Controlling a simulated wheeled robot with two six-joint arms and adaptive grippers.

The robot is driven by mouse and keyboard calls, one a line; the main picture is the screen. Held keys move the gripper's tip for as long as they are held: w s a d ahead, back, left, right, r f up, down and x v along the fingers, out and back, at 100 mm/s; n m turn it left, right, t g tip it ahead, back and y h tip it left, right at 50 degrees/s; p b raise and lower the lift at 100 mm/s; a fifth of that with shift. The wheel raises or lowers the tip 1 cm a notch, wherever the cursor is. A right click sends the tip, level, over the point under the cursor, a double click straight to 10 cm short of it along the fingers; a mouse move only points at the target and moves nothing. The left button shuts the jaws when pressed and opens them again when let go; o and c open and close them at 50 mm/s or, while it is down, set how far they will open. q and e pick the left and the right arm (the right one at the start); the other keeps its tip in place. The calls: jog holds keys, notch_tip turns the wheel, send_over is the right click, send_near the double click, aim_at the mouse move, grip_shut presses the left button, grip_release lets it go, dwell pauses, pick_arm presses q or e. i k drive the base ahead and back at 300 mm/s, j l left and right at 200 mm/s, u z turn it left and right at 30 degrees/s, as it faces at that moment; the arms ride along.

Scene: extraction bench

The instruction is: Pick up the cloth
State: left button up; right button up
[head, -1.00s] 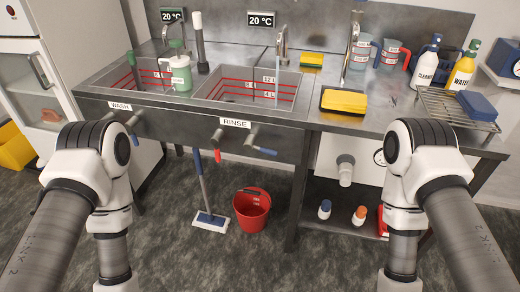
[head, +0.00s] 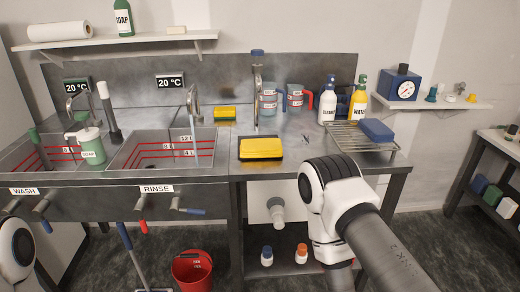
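No piece is labelled as the cloth. A flat blue block-like piece (head: 376,130), which could be a folded cloth, lies on the wire rack (head: 345,141) at the right end of the bench. A yellow piece (head: 261,147) lies on a black base on the bench, right of the rinse basin; I cannot tell whether it is a cloth or a sponge. My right arm stands in front of the bench, below the rack, and its gripper is out of view. Only a bit of my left arm shows at the left edge; its gripper is out of view too.
Cleaner (head: 327,99) and water (head: 358,98) bottles stand behind the rack. Two measuring jugs (head: 295,97) are at the back. The rinse basin (head: 165,148) is left. A red bucket (head: 192,270) is on the floor. Bare steel lies between yellow piece and rack.

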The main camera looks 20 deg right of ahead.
aim_at(256, 148)
jog(key=i+l+z, duration=0.1)
jog(key=i+z, duration=0.75)
jog(key=i, duration=0.15)
